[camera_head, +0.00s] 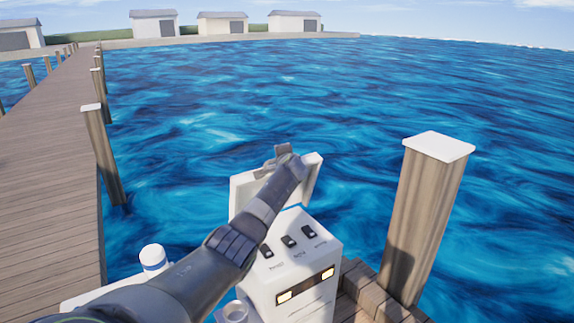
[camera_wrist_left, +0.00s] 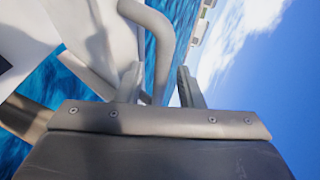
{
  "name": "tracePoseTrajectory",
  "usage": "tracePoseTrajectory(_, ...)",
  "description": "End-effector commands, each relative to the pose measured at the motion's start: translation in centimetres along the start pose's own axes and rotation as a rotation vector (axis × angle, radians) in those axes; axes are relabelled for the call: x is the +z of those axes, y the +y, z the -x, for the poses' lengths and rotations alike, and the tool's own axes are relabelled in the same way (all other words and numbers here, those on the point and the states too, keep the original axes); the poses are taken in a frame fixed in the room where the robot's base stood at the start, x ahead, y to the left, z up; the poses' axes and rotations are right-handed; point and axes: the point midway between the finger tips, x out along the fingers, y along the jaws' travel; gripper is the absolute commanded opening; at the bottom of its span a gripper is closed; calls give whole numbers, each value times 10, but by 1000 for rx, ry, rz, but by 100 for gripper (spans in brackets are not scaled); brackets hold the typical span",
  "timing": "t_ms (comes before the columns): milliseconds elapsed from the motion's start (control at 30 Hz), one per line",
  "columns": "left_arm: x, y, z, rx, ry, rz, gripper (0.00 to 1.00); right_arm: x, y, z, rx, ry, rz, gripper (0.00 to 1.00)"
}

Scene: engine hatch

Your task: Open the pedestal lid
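The white pedestal (camera_head: 318,262) stands at the dock's edge, with several black switches on its sloped face and lit yellow panels below. Its white lid (camera_head: 241,190) stands raised at the back, open at a steep tilt. My left arm crosses in front of the lid and hides its middle. My left gripper (camera_head: 279,155) is at the lid's top edge. My right gripper is out of view.
A wooden post with a white cap (camera_head: 438,147) stands right of the pedestal. A white bottle-like object (camera_head: 153,258) and a cup-like object (camera_head: 235,312) are at the lower left. A plank pier (camera_head: 50,170) runs along the left. Open water lies behind.

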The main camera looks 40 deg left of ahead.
Motion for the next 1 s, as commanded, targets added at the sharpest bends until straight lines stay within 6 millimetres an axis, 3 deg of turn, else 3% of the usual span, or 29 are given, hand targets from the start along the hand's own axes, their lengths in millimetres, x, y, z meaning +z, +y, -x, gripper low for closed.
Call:
tracePoseTrajectory(567, 0, 1, 56, -1, 4, 1, 34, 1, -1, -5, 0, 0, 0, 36)
tracePoseTrajectory(1000, 0, 2, 117, -2, 6, 2, 34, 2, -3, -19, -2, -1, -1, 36)
